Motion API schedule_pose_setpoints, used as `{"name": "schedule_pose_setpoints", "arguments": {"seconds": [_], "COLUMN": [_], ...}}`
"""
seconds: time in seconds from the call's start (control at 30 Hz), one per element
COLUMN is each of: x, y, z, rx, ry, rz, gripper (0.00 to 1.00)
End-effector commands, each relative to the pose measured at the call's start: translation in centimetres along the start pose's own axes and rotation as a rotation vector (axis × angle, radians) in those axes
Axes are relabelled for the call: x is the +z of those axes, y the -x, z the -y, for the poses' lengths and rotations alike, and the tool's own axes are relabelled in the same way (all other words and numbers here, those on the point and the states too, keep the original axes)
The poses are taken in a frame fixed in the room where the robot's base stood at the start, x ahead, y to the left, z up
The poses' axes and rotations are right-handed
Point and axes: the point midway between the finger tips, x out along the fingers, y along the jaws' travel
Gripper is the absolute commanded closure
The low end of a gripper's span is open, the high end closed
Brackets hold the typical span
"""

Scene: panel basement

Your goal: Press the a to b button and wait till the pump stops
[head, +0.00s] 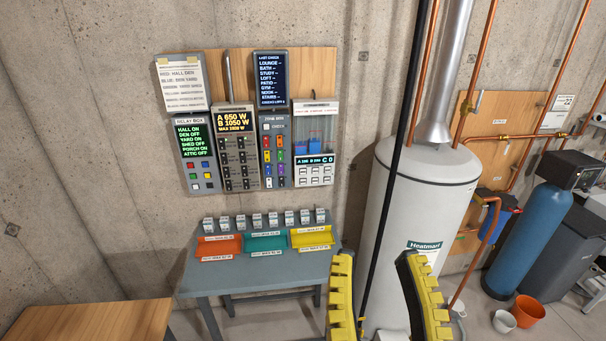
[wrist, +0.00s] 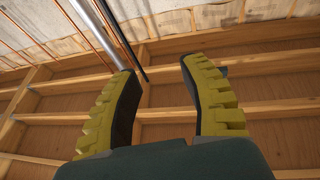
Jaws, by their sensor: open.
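The pump panel (head: 315,127) hangs at the right end of the wooden wall board in the head view. It has two blue tank shapes, a small lit display (head: 315,160) and rows of pale buttons (head: 315,176) below. The button labels are too small to read, so I cannot tell which one is a to b. My gripper (head: 385,285) is open and empty, with yellow ribbed fingers, low in the head view and well away from the panel. The wrist view shows the same open fingers (wrist: 168,100) pointing up at ceiling beams; no panel shows there.
Below stands a grey table (head: 260,280) with coloured trays. A white tank (head: 415,230) stands right of the panel, behind my gripper. A wooden table (head: 90,322) is lower left.

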Motion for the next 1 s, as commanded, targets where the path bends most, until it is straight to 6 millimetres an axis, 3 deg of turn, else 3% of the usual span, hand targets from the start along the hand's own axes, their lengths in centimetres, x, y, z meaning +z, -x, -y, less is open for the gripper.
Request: {"name": "schedule_pose_setpoints", "arguments": {"seconds": [0.03,0.23,1.0], "x": [0.00,0.00,0.00], "y": [0.00,0.00,0.00], "z": [0.00,0.00,0.00], "rx": [0.000,0.000,0.000], "ry": [0.000,0.000,0.000], "rz": [0.000,0.000,0.000], "gripper": [0.61,0.99,1.00]}}
